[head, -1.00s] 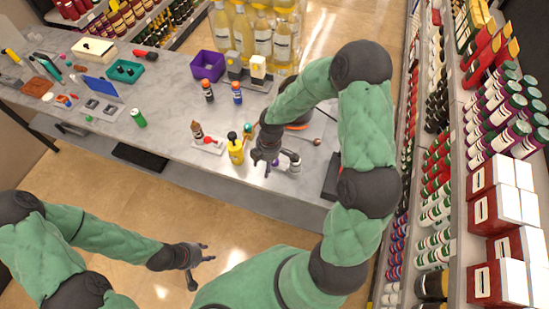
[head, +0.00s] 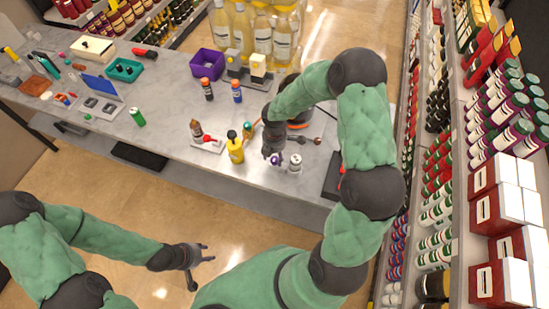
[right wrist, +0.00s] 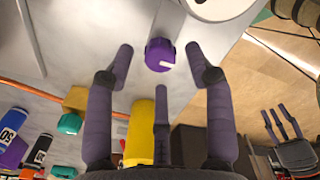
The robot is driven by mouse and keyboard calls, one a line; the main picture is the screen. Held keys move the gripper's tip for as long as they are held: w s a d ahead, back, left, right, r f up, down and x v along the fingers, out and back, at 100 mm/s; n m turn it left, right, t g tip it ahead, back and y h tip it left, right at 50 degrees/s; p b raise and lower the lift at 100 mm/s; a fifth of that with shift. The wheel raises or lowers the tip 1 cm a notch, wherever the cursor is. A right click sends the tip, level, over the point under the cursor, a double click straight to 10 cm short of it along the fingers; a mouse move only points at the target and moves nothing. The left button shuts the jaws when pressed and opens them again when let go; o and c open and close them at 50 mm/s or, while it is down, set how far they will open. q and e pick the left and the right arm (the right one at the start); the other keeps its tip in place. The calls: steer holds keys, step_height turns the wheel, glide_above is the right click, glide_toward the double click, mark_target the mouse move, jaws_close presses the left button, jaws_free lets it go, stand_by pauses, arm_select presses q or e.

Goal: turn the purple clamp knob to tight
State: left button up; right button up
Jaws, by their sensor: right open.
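The purple clamp knob (right wrist: 160,54) has a white pointer mark and shows in the right wrist view between the spread fingertips of my right gripper (right wrist: 165,62). Gaps show between knob and fingers; the gripper is open and empty. In the head view the purple knob (head: 276,161) is small, just below my right gripper (head: 272,153) and partly covered by it. My left gripper (head: 204,256) is open and empty in front of the counter, away from the knob; it also shows in the right wrist view (right wrist: 281,122).
A white-grey round part (head: 295,162) stands close to the right of the knob. A yellow bottle (head: 236,150) stands to its left. Shelves of goods (head: 440,190) line the right side.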

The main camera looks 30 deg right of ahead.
steer(key=shift+f, duration=0.95)
jaws_close()
